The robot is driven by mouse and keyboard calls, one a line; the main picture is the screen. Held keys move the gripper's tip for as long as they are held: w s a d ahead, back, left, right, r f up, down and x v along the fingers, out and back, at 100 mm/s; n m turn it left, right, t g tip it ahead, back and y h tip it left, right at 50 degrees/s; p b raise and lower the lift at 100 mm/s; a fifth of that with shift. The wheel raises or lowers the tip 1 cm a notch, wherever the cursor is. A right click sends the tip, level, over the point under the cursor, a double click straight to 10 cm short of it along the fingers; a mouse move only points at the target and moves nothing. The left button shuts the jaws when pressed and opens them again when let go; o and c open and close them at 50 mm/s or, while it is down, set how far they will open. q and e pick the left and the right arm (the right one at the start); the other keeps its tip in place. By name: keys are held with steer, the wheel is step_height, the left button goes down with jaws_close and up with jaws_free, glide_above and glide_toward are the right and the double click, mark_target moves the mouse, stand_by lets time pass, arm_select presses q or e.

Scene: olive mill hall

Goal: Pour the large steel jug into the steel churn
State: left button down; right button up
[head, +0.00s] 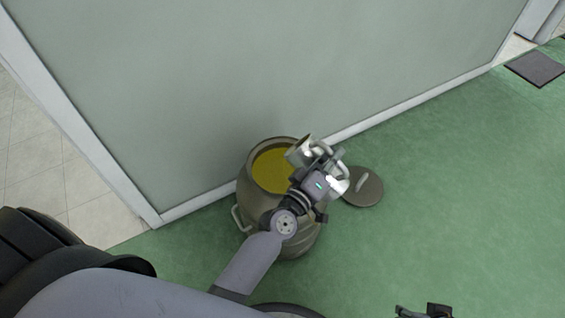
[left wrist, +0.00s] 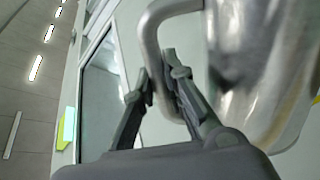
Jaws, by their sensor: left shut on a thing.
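The steel churn (head: 257,205) stands open on the floor by the wall, with yellow-green liquid (head: 272,170) high inside it. The large steel jug (head: 299,151) is in the air at the right side of the churn's mouth, tilted well over with one end toward the mouth. My left gripper (head: 326,160) is shut on the jug's handle and covers the jug's middle. In the left wrist view the fingers close around the handle (left wrist: 151,45), beside the jug's shiny body (left wrist: 265,75). No stream is visible. My right gripper (head: 424,311) barely shows at the bottom edge; its jaws are unclear.
A round grey lid (head: 366,190) lies on the green floor right of the churn. A pale wall panel (head: 200,90) rises close behind the churn. The green floor (head: 450,180) to the right is clear, with a dark mat (head: 535,68) far off.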

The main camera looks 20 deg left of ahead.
arm_select(q)
steer(key=shift+w+a+f+n+b, duration=0.15)
steer(key=shift+a+f+n+b, duration=0.25)
steer(key=shift+n+b, duration=0.4)
stand_by(3.5)
steer(key=shift+w+a+r+n, duration=0.1)
steer(key=shift+a+n, duration=0.35)
steer(key=shift+n, duration=0.05)
stand_by(2.8)
